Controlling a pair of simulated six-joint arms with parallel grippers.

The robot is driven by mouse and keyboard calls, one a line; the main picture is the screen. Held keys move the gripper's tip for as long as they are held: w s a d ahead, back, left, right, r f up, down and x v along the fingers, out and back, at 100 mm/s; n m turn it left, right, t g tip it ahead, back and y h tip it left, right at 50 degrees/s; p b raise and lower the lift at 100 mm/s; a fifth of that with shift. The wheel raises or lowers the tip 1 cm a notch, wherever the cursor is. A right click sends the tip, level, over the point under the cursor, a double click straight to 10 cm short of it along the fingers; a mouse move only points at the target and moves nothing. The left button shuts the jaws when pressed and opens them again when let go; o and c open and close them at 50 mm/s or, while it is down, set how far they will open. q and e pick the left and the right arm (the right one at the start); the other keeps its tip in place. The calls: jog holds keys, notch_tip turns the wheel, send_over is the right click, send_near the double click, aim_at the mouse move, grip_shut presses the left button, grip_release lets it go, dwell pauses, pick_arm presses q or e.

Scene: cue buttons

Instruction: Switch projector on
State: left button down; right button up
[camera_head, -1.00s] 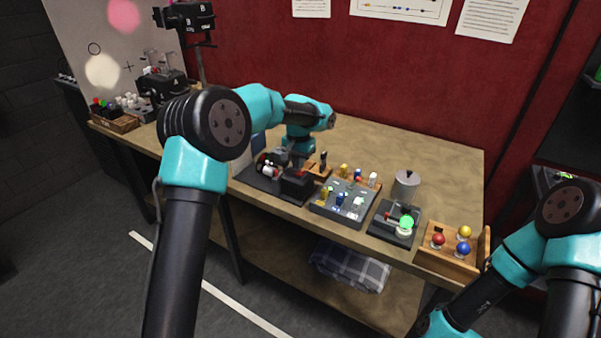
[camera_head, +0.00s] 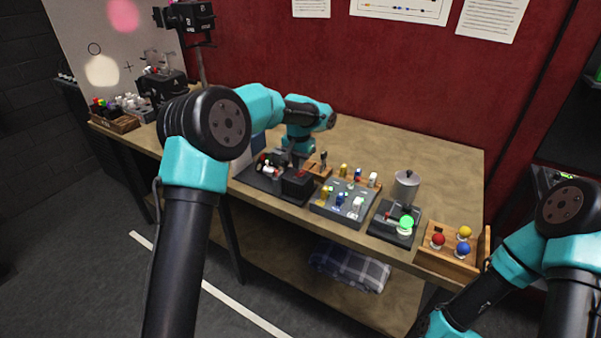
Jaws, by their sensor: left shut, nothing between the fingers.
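Two black box-shaped units on stands, either of which may be the projector, are at the upper left: one high unit marked B (camera_head: 190,17) and a lower one (camera_head: 163,84). I cannot tell which is the projector or whether it is on. A black panel (camera_head: 257,180) on the table's left front carries small red and white knobs (camera_head: 267,166) and a dark box with a dark red top (camera_head: 297,185). My left gripper (camera_head: 285,160) is shut and empty, pointing down over this panel, and its arm partly hides it. Whether it touches a knob cannot be told. My right gripper is out of view.
To the right stand a grey panel (camera_head: 331,210) with several coloured pegs, a black pad with a lit green ball (camera_head: 406,223), a metal canister (camera_head: 405,186) and a wooden box (camera_head: 444,262) with coloured balls. The table (camera_head: 410,150) is bare at the back.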

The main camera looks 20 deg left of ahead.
aim_at(299, 174)
pick_arm(q)
jog(key=shift+f, duration=1.45)
dwell(1.3)
jog(key=shift+r, duration=3.55)
